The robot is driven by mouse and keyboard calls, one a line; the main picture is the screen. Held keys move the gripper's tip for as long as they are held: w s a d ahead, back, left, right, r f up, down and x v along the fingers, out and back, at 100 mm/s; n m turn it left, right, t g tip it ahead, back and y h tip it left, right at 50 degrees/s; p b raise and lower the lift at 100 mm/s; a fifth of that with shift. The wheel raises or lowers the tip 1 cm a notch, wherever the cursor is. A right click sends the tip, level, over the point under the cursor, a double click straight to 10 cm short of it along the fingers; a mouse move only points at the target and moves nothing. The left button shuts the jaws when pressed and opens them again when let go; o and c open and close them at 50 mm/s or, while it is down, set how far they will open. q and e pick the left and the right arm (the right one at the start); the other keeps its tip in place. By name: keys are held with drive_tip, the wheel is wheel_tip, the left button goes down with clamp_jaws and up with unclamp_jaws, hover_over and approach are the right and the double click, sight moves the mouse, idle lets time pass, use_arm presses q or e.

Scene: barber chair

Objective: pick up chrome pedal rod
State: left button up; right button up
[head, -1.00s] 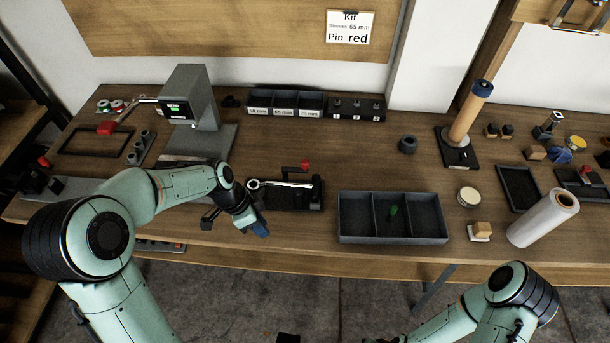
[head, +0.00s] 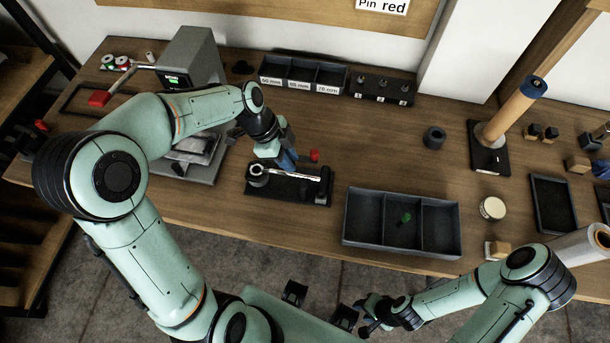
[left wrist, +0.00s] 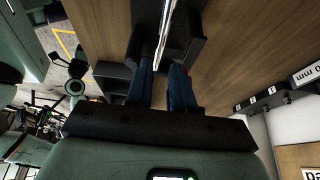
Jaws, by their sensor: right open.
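The chrome pedal rod (head: 305,176), a bright bar with a ring at its left end, lies on a black fixture (head: 290,192) near the table's front edge. My left gripper (head: 287,162) is over the middle of the rod, with its blue fingers pointing down. In the left wrist view the fingers (left wrist: 160,75) are apart, and the rod (left wrist: 164,30) shows in line with the gap between them. I cannot tell whether they touch it. My right gripper (head: 372,312) is open and empty, low in front of the table.
A grey three-part tray (head: 352,238) with a green pin (head: 406,217) stands right of the fixture. A red knob (head: 314,155) is close behind the rod. A grey press (head: 190,60) stands at the back left. The table's middle behind the fixture is clear.

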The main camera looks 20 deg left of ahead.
sight(301, 175)
use_arm(q)
drive_tip(key=x, duration=0.6)
drive_tip(key=shift+d+f, duration=0.15)
drive_tip(key=shift+d, duration=0.1)
drive_tip(key=shift+f, duration=0.3)
idle(0.6)
clamp_jaws()
